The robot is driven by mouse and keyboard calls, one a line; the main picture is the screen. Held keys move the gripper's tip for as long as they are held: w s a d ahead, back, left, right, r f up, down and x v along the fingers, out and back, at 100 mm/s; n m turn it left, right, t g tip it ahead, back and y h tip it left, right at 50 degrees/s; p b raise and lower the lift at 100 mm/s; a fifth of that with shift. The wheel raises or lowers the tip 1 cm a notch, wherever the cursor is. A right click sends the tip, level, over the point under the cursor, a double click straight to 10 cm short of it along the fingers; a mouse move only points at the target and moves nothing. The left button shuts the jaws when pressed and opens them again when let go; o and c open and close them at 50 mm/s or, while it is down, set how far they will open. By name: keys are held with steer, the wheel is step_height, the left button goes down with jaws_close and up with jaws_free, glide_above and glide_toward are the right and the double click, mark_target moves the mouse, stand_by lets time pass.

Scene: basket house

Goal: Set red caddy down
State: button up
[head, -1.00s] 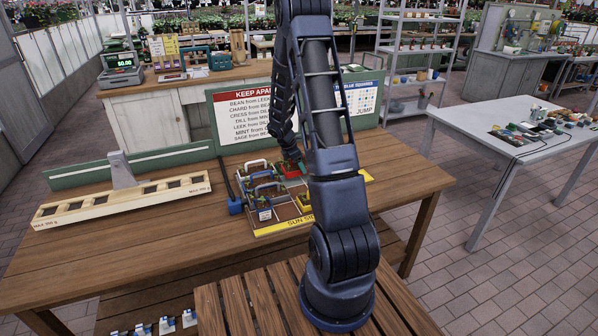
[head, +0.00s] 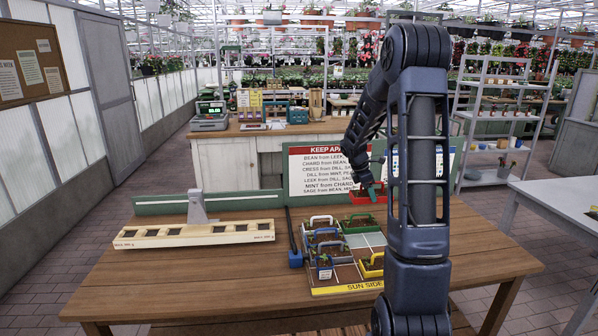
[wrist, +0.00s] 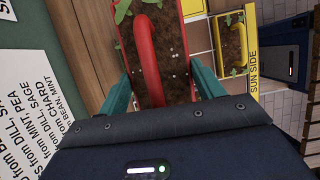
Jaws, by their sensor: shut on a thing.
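My gripper (head: 372,188) is shut on the red caddy (head: 366,197) and holds it in the air near the sign board, behind the tray's back right part. In the wrist view, the soil-filled red caddy (wrist: 173,55) with its red arched handle (wrist: 148,60) lies between the teal fingers of my gripper (wrist: 165,88). The tray (head: 346,289), with a yellow "SUN SIDE" strip along its front, stands on the wooden table. Bare cells show in its middle and right. My arm hides its right part.
A green caddy (head: 357,226), a yellow caddy (head: 371,265) and several others with pale or blue handles (head: 325,246) stand in the tray. A wooden balance beam (head: 195,234) lies at left. The sign board (head: 312,174) stands behind. The table's front left (head: 190,285) is clear.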

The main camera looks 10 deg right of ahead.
mark_target(354, 193)
steer(key=w+a+f+m+g+y, duration=0.2)
steer(key=w+a+f+m, duration=0.1)
steer(key=w+a+m, duration=0.35)
steer(key=w+a+f+m+g+y, duration=0.1)
steer(key=w+a+f+m+g, duration=0.1)
steer(key=w+a+f+m, duration=0.35)
steer(key=s+d+r+n, duration=0.1)
steer(key=s+d+r, duration=0.1)
steer(key=s, duration=0.1)
steer(key=s+d+r+n+h, duration=0.1)
steer(key=s+d+r, duration=0.1)
steer(key=s+d+r+n+t+h, duration=0.1)
steer(key=s+d+r+n, duration=0.1)
steer(key=s+d, duration=0.1)
steer(key=shift+s+r, duration=0.15)
steer(key=shift+s, duration=0.2)
steer(key=s+d+r+n+t+h, duration=0.1)
steer(key=s+d+n+t, duration=0.1)
steer(key=s+d+n, duration=0.3)
steer(key=s+r+n+t, duration=0.1)
steer(key=s+n, duration=0.2)
steer(key=s, duration=0.5)
steer(key=f, duration=1.9)
steer(key=shift+w+f, duration=0.25)
steer(key=shift+f, duration=0.05)
steer(key=shift+f, duration=0.1)
steer(key=o, duration=0.9)
steer(key=shift+c, duration=0.2)
